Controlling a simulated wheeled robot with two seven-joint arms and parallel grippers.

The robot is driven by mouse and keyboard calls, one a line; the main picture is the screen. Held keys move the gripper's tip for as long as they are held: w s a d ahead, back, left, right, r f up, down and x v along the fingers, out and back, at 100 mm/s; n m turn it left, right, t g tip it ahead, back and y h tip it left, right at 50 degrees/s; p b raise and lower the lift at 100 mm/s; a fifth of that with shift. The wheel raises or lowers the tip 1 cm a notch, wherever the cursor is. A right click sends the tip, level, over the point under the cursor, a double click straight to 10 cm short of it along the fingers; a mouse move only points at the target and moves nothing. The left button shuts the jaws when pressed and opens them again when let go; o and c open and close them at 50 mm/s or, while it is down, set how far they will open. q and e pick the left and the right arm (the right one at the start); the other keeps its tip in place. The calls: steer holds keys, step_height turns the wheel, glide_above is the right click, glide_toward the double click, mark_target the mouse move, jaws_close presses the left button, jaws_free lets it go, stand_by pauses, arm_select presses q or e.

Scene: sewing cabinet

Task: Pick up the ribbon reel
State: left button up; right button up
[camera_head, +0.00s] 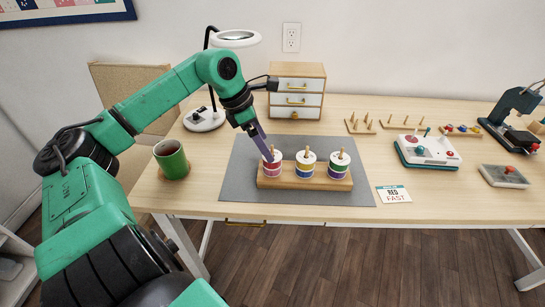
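A wooden peg stand (305,182) on the grey mat holds three stacks of ribbon reels with white rims. The left stack (272,170) shows red and purple bands, the middle stack (305,163) yellow and blue, the right stack (339,165) green and purple. My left gripper (268,157) points down with its purple fingers at the top of the left stack. The fingers overlap each other in this view, so their gap and any contact with the top reel are hidden. My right gripper is not in view.
A green cup (171,158) stands left of the grey mat (235,190). Behind are a magnifier lamp (204,120) and a small drawer cabinet (297,85). A card (393,194), a joystick box (428,151) and peg racks (360,126) lie to the right.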

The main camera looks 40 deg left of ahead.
arm_select(q)
steer(key=x, duration=0.4)
steer(key=shift+s+f, duration=0.15)
steer(key=shift+d+f, duration=0.15)
steer(key=c, duration=1.4)
step_height(320, 180, up, 20)
steer(key=p, duration=0.1)
steer(key=shift+p, duration=0.3)
